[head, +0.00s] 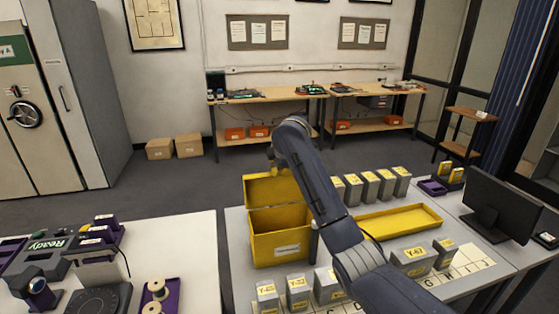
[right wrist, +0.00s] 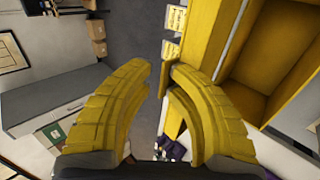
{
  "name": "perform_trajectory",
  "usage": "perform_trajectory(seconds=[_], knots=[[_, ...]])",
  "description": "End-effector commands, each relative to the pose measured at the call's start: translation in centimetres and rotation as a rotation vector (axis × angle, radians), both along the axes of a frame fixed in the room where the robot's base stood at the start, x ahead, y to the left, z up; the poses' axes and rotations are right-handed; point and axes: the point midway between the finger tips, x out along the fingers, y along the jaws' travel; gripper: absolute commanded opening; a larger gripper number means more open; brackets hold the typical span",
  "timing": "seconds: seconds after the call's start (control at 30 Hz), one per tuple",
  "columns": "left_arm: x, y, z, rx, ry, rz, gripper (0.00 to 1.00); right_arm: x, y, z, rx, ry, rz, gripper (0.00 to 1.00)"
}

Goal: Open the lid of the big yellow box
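The big yellow box (head: 280,245) stands on the grey table, with a white label on its front. Its lid (head: 272,190) is raised at the back, roughly upright, and the inside shows. In the right wrist view the open box (right wrist: 285,60) fills the right side. My right gripper (head: 274,160) is above the lid's top edge. Its yellow curved fingers (right wrist: 160,75) are apart, with a gap between the tips. A yellow panel edge runs beside and behind one finger; I cannot tell if they touch. My right arm hides part of the box's right side. My left gripper is out of view.
A shallow yellow tray (head: 398,222) lies right of my arm. Several grey, yellow-topped small boxes (head: 371,186) stand behind it, and others (head: 297,290) in front. A monitor (head: 497,205) is at the right. A white table (head: 190,250) with devices is at the left.

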Motion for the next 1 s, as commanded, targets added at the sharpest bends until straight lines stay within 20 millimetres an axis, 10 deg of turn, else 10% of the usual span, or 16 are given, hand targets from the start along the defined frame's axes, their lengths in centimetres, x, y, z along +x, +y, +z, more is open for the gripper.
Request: perform_trajectory(seconds=[1.0], knots=[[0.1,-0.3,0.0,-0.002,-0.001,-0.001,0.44,-7.9,-1.3,8.6,0.003,-0.005,0.001,0.25]])
